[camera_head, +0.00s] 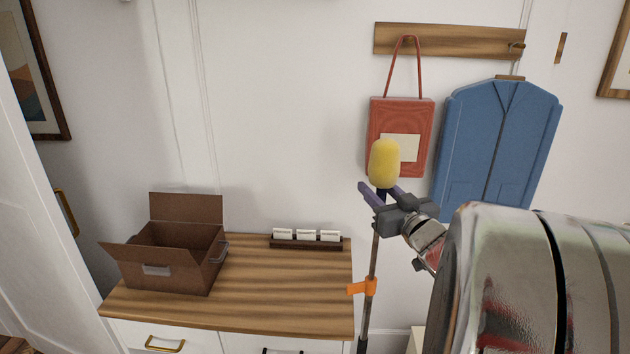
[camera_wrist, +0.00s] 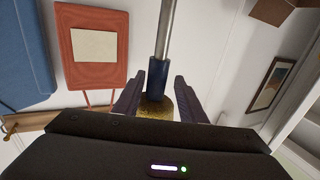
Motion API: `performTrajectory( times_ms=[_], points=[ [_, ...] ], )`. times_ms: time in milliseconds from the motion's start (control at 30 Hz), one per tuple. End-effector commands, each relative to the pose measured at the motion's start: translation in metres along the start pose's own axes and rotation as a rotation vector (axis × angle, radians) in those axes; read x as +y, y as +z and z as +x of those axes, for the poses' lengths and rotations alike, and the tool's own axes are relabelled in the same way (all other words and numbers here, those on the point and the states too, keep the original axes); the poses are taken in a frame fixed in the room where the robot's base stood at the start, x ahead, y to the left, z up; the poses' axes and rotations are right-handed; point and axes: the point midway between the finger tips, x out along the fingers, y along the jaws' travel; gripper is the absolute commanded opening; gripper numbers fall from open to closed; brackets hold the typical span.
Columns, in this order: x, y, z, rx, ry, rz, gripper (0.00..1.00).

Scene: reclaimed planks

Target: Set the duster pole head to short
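The duster pole (camera_head: 372,262) stands upright at the right end of the dresser, with a yellow head (camera_head: 384,163) on top and an orange clamp (camera_head: 363,287) lower down. My gripper (camera_head: 381,190) is just below the yellow head, its fingers on either side of the dark collar. In the wrist view, the fingers (camera_wrist: 156,88) are apart, with gaps showing beside the dark blue collar (camera_wrist: 157,82). The grey shaft (camera_wrist: 166,30) runs beyond them, and the yellow head (camera_wrist: 156,107) is partly hidden by my gripper. The pole's foot is out of view.
A wooden dresser (camera_head: 262,288) carries an open brown box (camera_head: 165,262) and a dark rack (camera_head: 306,243) with white cards. A red bag (camera_head: 423,120) hangs from a wooden wall rail (camera_head: 450,40), close behind the yellow head. A blue garment (camera_head: 497,150) hangs to its right.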

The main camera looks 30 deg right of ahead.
Motion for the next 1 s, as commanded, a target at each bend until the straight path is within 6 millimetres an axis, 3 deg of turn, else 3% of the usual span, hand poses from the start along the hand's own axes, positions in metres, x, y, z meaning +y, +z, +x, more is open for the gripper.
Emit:
performTrajectory(
  times_ms=[200,467,1000],
  points=[
    [0.000,0.000,0.015,-0.001,0.000,-0.001,0.38],
    [0.000,0.000,0.016,0.000,0.000,-0.001,0.38],
    [0.001,0.000,0.016,0.001,0.002,-0.001,0.01]
  ],
)
